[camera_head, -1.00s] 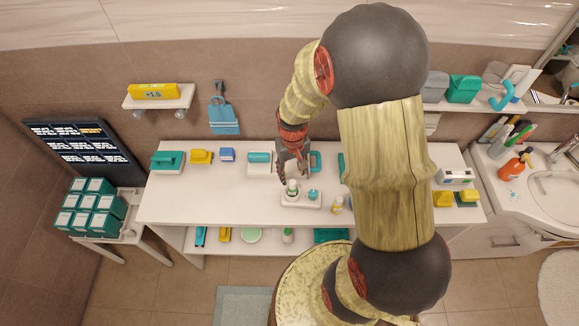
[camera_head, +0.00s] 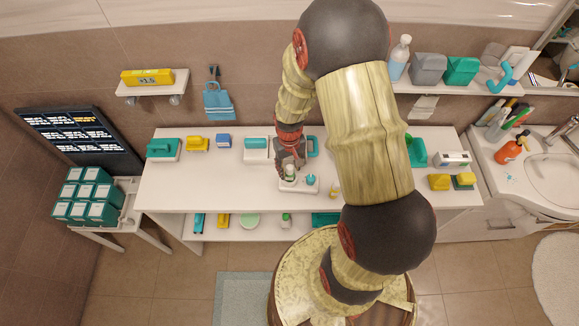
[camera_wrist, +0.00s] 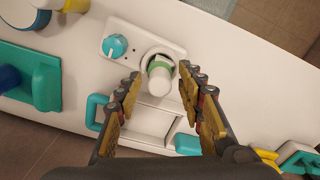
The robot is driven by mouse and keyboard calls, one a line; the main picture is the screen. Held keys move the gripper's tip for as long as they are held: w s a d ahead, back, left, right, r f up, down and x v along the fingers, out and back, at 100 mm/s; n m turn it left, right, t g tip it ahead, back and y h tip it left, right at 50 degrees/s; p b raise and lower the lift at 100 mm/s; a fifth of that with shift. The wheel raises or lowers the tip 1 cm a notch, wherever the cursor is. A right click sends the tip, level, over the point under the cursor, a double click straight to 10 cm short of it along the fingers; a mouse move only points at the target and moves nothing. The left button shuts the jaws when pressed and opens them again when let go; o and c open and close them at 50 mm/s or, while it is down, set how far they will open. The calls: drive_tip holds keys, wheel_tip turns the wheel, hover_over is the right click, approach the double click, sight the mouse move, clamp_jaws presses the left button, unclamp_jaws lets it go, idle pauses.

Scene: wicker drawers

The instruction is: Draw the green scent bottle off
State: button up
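A small white bottle with a green band near its top (camera_wrist: 159,78) stands in the round socket of a white holder (camera_wrist: 122,30). A teal knob (camera_wrist: 115,46) sits beside it on the same holder. In the head view the bottle (camera_head: 290,172) and the holder (camera_head: 300,188) are near the middle of the white table. My gripper (camera_wrist: 160,88) is open, with one finger on each side of the bottle in the wrist view. I cannot tell whether either finger touches it. In the head view my gripper (camera_head: 290,160) is just behind and above the bottle, partly hiding it.
Behind the holder lies a white tray with a teal item (camera_head: 256,143), and a teal handle (camera_head: 313,147) is close to my gripper. Teal, yellow and blue items stand at the table's left (camera_head: 165,148). The front left of the table (camera_head: 210,190) is clear.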

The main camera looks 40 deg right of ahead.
clamp_jaws()
drive_tip(key=shift+r, duration=0.15)
idle(0.4)
drive_tip(key=shift+r+p, duration=1.9)
drive_tip(key=shift+r, duration=0.75)
